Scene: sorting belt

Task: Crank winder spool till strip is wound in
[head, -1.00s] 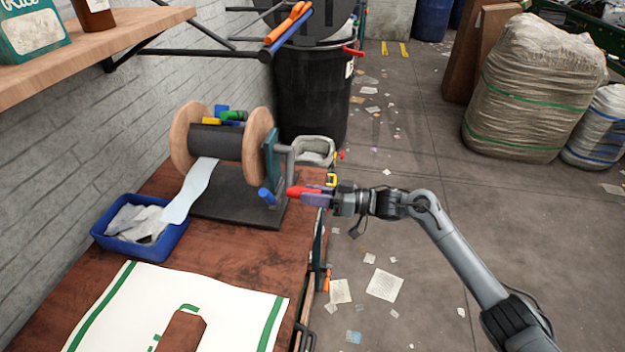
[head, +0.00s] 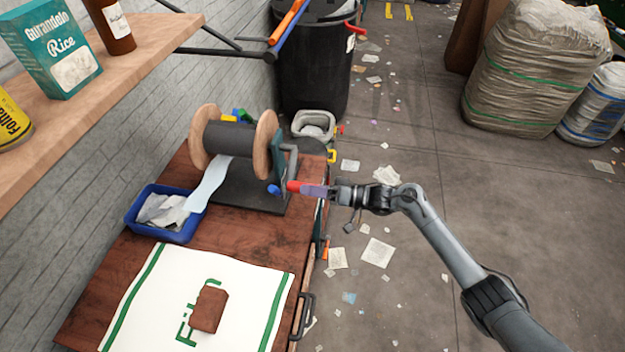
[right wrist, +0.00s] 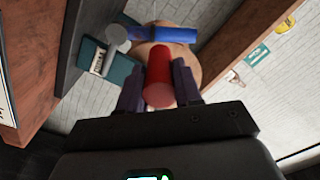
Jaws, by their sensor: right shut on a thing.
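The winder spool (head: 231,136) has a dark drum between two round wooden flanges and stands on a dark base on the wooden bench. A pale blue strip (head: 209,187) hangs from the drum down to the blue bin. The grey crank arm (head: 291,158) is on the spool's right side, with a red handle (head: 294,186) at its lower end. My right gripper (head: 303,188) is shut on the red handle. In the right wrist view the red handle (right wrist: 158,80) sits between the purple fingers, with a blue cylinder (right wrist: 172,35) beyond it. My left gripper is out of view.
The blue bin (head: 188,232) with pale scraps stands left of the spool. A white sack (head: 150,300) with a brown block (head: 208,309) lies in front. A shelf (head: 130,70) juts in at upper left. A black barrel (head: 315,75) stands behind.

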